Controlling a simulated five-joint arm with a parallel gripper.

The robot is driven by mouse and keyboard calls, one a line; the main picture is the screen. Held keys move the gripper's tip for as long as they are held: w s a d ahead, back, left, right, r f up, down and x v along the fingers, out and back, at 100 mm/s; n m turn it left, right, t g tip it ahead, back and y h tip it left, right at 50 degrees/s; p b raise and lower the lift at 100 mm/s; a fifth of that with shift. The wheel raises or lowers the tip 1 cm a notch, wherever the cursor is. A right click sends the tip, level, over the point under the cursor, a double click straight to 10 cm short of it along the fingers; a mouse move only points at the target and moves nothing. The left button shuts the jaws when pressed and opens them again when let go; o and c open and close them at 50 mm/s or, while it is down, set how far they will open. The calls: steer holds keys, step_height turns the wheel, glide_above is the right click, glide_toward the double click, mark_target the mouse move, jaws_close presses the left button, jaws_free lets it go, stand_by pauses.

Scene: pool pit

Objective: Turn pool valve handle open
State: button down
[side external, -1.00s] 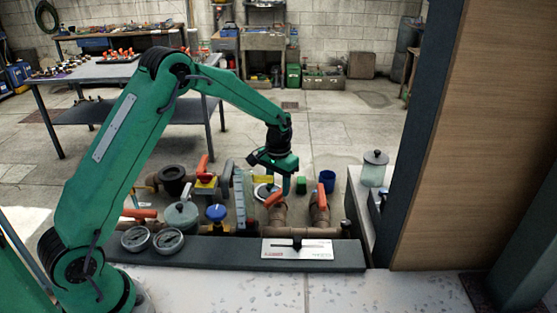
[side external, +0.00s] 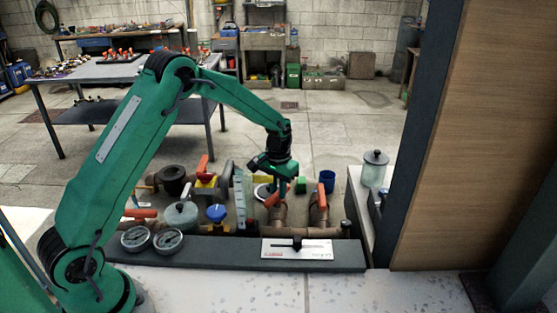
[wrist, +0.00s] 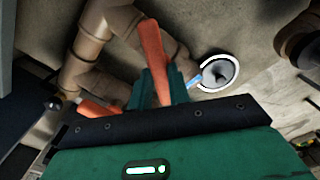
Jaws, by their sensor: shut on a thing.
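Two orange valve handles stand on brown pipes in the pit, the left one (side external: 272,199) and the right one (side external: 321,195). My gripper (side external: 279,192) is down at the left handle, with its fingers pointing downward. In the wrist view, the green fingers (wrist: 166,84) are shut on the long orange handle (wrist: 153,55), which sticks out beyond them. The handle's lower part is hidden by my gripper. Another orange handle (wrist: 100,107) shows at lower left in the wrist view, apart from the fingers.
A blue-topped valve (side external: 216,213), a grey-green pot (side external: 181,216) and round gauges (side external: 168,240) lie to the left. A blue cup (side external: 327,180) and a green block (side external: 301,185) stand behind. A dark ledge with a white label plate (side external: 297,250) runs along the front. A lidded jar (side external: 374,170) stands at right.

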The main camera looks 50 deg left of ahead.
steer(key=shift+n, duration=0.5)
steer(key=c, duration=1.3)
jaws_free()
steer(key=shift+r, duration=0.1)
steer(key=shift+r, duration=3.85)
